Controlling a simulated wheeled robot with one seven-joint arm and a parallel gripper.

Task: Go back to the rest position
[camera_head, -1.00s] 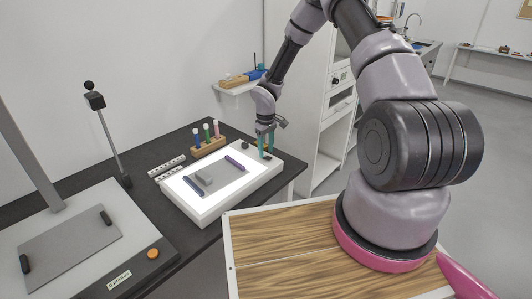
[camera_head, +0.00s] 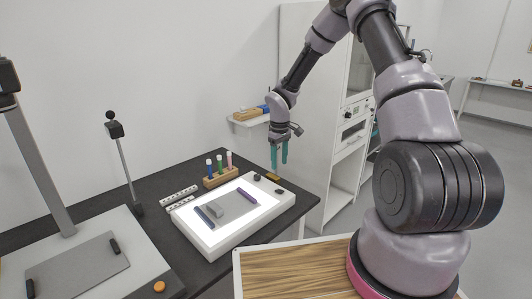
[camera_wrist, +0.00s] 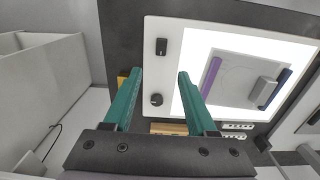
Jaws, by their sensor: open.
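My gripper (camera_head: 279,168) has two teal fingers, spread apart with nothing between them. It hangs in the air above the far right corner of the lit light box (camera_head: 210,243). In the wrist view the open fingers (camera_wrist: 160,73) point toward the light box edge (camera_wrist: 155,90). On the lit panel lie a purple bar (camera_head: 247,195), a dark blue bar (camera_head: 204,217) and a grey block (camera_head: 213,209). The wrist view shows the purple bar (camera_wrist: 210,77) and grey block (camera_wrist: 263,90) on a grey sheet (camera_wrist: 237,75).
A wooden rack (camera_head: 221,178) with coloured tubes stands behind the light box. A stand with a grey plate (camera_head: 80,270) is at the left. A white cabinet (camera_head: 320,120) rises behind my arm.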

